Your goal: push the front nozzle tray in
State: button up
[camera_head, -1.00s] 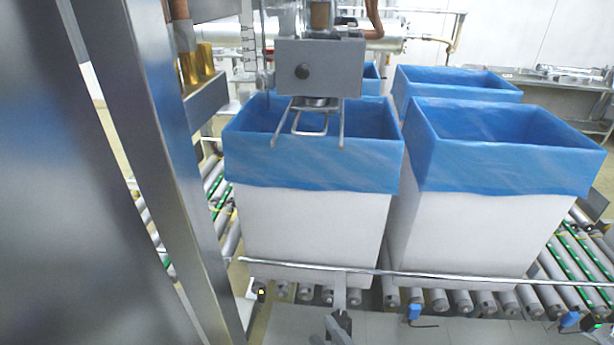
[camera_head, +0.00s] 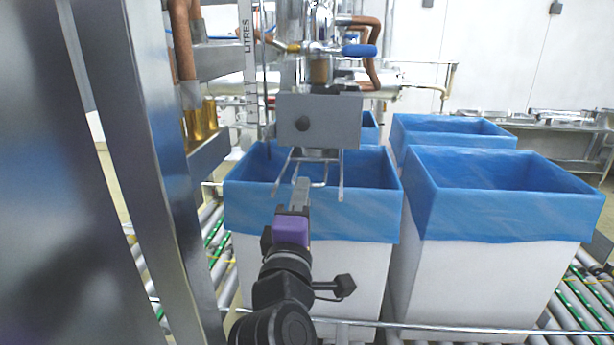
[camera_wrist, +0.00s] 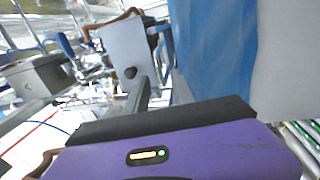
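A grey metal housing with a black knob (camera_head: 318,121) hangs over the near left lined box. A bent-wire frame (camera_head: 341,180) sticks out below it toward me, over the box opening; I take this to be the front nozzle tray. My gripper (camera_head: 301,184) points up and away, its fingers together as one narrow bar, empty. In the head view its tips overlap the left part of the wire frame; I cannot tell whether they touch. In the wrist view my gripper (camera_wrist: 142,84) points toward the grey housing (camera_wrist: 127,52) with its knob, and the wire frame is not clear.
Blue-lined white boxes stand on a roller conveyor (camera_head: 211,250): the near left box (camera_head: 315,215), the near right box (camera_head: 500,215) and others behind. A steel post (camera_head: 150,150) stands close on the left. A rail (camera_head: 430,326) crosses in front of the boxes.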

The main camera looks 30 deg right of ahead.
jog(key=p+x, duration=0.1)
jog(key=x, duration=0.6)
jog(key=shift+d, duration=0.15)
jog(key=shift+w, duration=0.15)
grip_shut()
dwell(1.1)
